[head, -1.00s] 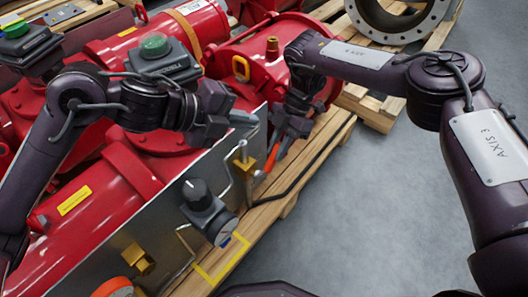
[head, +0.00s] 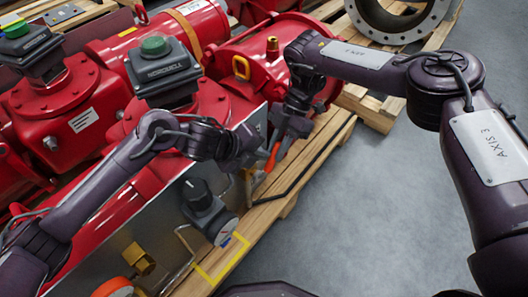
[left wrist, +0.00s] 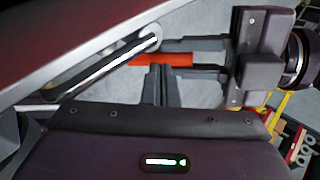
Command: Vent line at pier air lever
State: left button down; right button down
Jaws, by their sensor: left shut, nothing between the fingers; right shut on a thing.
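The orange lever (head: 272,158) stands at the front edge of the grey panel, near the brass fitting (head: 250,185). My right gripper (head: 280,139) is shut on the lever from the far right side. In the left wrist view the orange lever (left wrist: 165,59) lies between the fingers of my right gripper (left wrist: 195,57). My left gripper (head: 258,146) is shut and empty, close beside the lever. Its dark fingertips (left wrist: 160,68) point at the lever in the left wrist view; I cannot tell whether they touch it. My left gripper hides part of the valve body.
A black-knobbed regulator with a gauge (head: 207,212) sits on the panel in front of my left arm. Red actuators (head: 85,115) fill the left. A silver tube (left wrist: 110,65) runs beside the lever. Grey floor (head: 350,210) at right is clear.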

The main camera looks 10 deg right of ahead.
pick_arm(q)
jog(key=shift+w+d+f, duration=0.3)
jog(key=shift+d+f, duration=0.1)
jog(key=shift+d, duration=0.15)
pick_arm(e)
jog(key=shift+w+r, duration=0.15)
pick_arm(q)
jog(key=shift+w+d, duration=0.1)
jog(key=shift+w+d+f, duration=0.3)
jog(key=shift+f, duration=0.05)
pick_arm(e)
jog(key=shift+a+r, duration=0.1)
jog(key=shift+a, duration=0.2)
pick_arm(q)
jog(key=shift+d, duration=0.1)
pick_arm(e)
jog(key=c, duration=1.5)
grip_release()
jog(key=shift+c, duration=0.2)
jog(key=shift+o, duration=1.2)
jog(key=shift+d, duration=0.25)
jog(key=shift+d, duration=0.1)
